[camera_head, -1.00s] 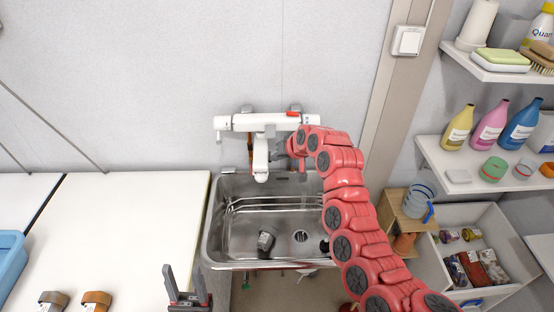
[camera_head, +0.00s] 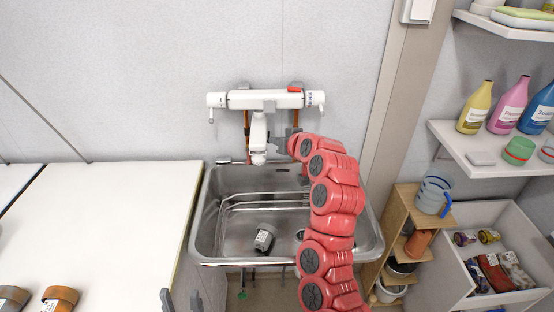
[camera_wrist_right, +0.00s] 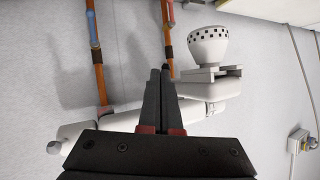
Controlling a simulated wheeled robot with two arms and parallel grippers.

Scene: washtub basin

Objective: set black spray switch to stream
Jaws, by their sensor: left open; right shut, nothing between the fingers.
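A dark grey-black fitting (camera_head: 264,238) lies tilted in the steel sink; I cannot tell whether it is the black spray switch, and no stream setting is readable. The white faucet (camera_head: 266,100) has a spout (camera_head: 258,138) hanging over the sink; in the right wrist view its white outlet head (camera_wrist_right: 208,46) shows a band of black dots. My right gripper (camera_head: 284,143) is just right of the spout. In the right wrist view my right gripper (camera_wrist_right: 160,72) is shut and empty beside the spout. My left gripper (camera_head: 181,302) is open and empty at the bottom edge.
The sink (camera_head: 208,205) has a wire rack at its back. Shelves (camera_head: 490,150) with bottles and a wooden stand (camera_head: 402,205) are at right.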

